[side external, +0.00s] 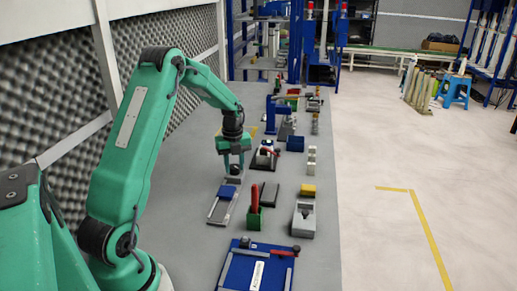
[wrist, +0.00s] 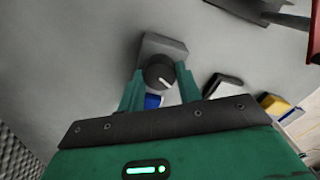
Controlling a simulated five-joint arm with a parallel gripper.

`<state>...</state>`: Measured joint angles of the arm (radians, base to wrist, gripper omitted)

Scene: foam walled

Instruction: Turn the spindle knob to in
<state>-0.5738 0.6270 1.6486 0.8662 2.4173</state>
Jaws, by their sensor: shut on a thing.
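The spindle knob (wrist: 158,76) is a round black knob with a white pointer line, on a grey block (wrist: 165,44) in the wrist view. The pointer slants toward the lower right of that view. My gripper (wrist: 160,70) has its green fingers on either side of the knob, shut on it. In the side view my gripper (side external: 234,167) points down at the grey block (side external: 233,180), and its fingers hide the knob. I cannot read any "in" marking.
A blue block (side external: 228,192) on a grey rail (side external: 221,212) lies just in front. A green holder with a red handle (side external: 254,208), a grey fixture (side external: 303,218) and a blue board (side external: 240,272) stand nearby. The foam wall (side external: 65,90) runs along the left.

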